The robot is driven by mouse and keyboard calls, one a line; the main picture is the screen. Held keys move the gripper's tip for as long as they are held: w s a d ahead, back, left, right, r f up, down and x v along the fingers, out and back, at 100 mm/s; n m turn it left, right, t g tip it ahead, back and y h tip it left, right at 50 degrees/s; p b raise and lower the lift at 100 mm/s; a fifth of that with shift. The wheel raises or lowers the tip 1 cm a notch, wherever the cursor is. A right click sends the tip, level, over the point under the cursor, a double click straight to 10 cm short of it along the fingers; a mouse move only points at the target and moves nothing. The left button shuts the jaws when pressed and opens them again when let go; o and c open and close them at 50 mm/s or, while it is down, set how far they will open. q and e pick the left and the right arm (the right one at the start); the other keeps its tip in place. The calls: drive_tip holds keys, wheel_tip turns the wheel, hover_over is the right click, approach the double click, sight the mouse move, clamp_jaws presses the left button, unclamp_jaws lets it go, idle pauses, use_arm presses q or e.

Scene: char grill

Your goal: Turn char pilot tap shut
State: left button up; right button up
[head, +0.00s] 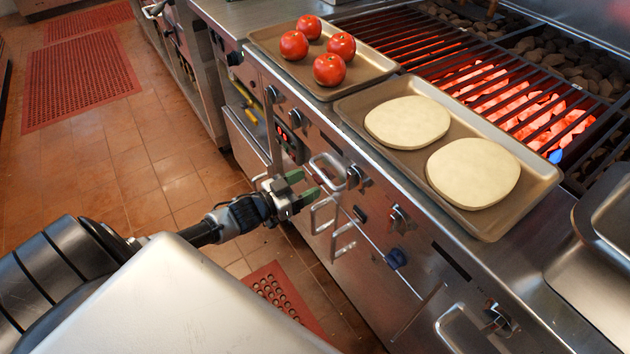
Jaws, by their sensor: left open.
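The char grill's steel front panel (450,262) runs diagonally through the head view and carries several knobs and taps. A dark knob (354,177) sits just right of my left gripper, and another knob (400,218) sits further right. I cannot tell which of these is the pilot tap. My left gripper (309,184) is open and empty, with green finger pads pointing at the panel beside a metal loop handle (328,166). I cannot tell whether it touches the handle. My right gripper is out of view.
A tray of tomatoes (268,62) and a tray with two pale dough rounds (527,215) stand on top. Tiled floor (110,165) is open at left.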

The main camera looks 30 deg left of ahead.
sight(315, 180)
use_arm(q)
drive_tip(key=shift+x, duration=1.5)
drive_tip(key=c, duration=0.9)
